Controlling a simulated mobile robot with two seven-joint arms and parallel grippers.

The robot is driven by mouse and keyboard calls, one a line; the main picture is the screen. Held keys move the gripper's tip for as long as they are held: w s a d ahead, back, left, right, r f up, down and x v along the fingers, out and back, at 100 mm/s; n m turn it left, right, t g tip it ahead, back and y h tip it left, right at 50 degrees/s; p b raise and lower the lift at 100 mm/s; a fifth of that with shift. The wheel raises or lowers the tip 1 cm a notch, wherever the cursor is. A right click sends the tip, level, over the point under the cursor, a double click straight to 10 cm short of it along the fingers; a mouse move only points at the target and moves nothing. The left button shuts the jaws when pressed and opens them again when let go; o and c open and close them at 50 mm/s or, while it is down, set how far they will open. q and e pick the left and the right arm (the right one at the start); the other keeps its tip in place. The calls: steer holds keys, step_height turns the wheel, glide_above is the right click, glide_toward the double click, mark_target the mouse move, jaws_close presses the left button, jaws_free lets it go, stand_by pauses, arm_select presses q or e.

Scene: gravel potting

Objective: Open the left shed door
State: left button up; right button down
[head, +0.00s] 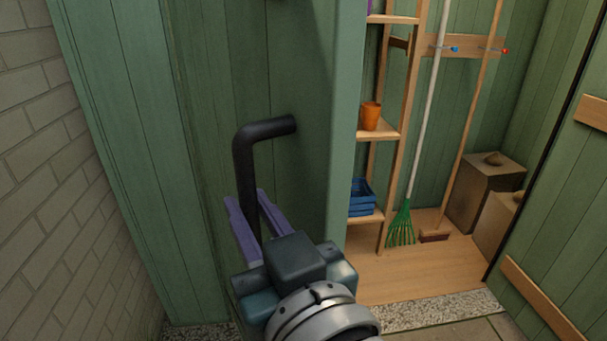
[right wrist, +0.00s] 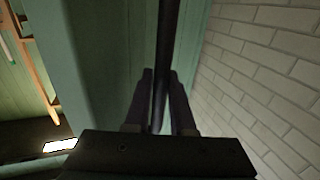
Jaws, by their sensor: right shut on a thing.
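The left shed door (head: 300,70) is green and planked, and it stands ajar, with the shed's inside showing to the right of its edge. A black bar handle (head: 262,130) sticks out from it. My right gripper (head: 245,205) is shut on the handle's upright part, one purple finger on each side. In the right wrist view the handle (right wrist: 166,60) runs up between the fingers (right wrist: 160,85). The lower end of the handle is hidden behind the gripper. My left gripper is not in view.
A brick wall (head: 40,170) stands close on the left. Inside the shed are wooden shelves with an orange pot (head: 370,115) and blue trays (head: 362,197), a green rake (head: 402,225), a broom (head: 434,236) and boxes (head: 485,185). Another green door (head: 570,215) stands at the right.

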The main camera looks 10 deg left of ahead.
steer(key=shift+f, duration=0.1)
steer(key=c, duration=0.8)
jaws_free()
steer(key=shift+o, duration=0.2)
steer(key=v, duration=1)
